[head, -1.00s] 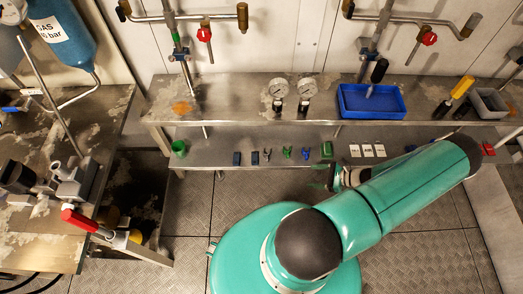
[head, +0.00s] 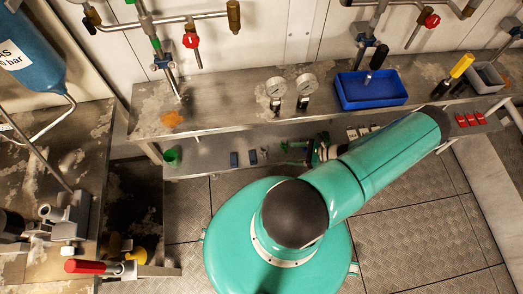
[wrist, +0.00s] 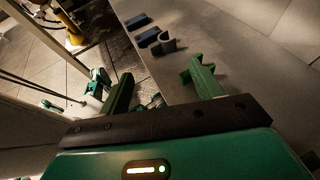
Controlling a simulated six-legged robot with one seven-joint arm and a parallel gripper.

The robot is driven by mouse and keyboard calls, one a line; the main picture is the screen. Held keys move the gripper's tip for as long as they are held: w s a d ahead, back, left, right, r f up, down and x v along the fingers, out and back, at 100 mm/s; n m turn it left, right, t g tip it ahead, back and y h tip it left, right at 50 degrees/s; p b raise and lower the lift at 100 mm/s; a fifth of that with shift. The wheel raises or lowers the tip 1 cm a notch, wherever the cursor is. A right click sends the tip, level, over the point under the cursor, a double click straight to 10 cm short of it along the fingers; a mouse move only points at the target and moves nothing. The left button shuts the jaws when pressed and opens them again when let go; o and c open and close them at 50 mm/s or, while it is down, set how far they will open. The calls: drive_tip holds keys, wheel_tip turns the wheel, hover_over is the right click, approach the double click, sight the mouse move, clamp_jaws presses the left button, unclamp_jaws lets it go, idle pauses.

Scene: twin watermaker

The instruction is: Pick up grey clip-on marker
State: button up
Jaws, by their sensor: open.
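The grey clip-on marker (head: 264,153) lies on the lower shelf, just right of two small dark blue blocks (head: 234,159). In the wrist view the marker (wrist: 166,45) looks like a small dark open clip, beyond the fingertips. My gripper (head: 300,148) is over the lower shelf, a little right of the marker and apart from it. In the wrist view my gripper (wrist: 158,78) has its green fingers spread with nothing held between them. A notched green shape at the right fingertip may be a green clip; I cannot tell.
The upper shelf (head: 215,115) overhangs behind, with two gauges (head: 290,92) and a blue tray (head: 370,104) on it. A green cup (head: 173,157) stands at the lower shelf's left end. White cards (head: 362,131) lie right of my gripper, partly hidden by my arm.

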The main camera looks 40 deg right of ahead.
sight(267, 156)
drive_tip(key=x, duration=0.6)
drive_tip(key=shift+w+a, duration=0.2)
drive_tip(key=shift+a, duration=0.15)
drive_tip(key=x, duration=0.5)
drive_tip(key=shift+w+a+r, duration=0.15)
drive_tip(key=shift+w+r, duration=0.05)
drive_tip(key=shift+w, duration=0.25)
drive_tip(key=c, duration=0.8)
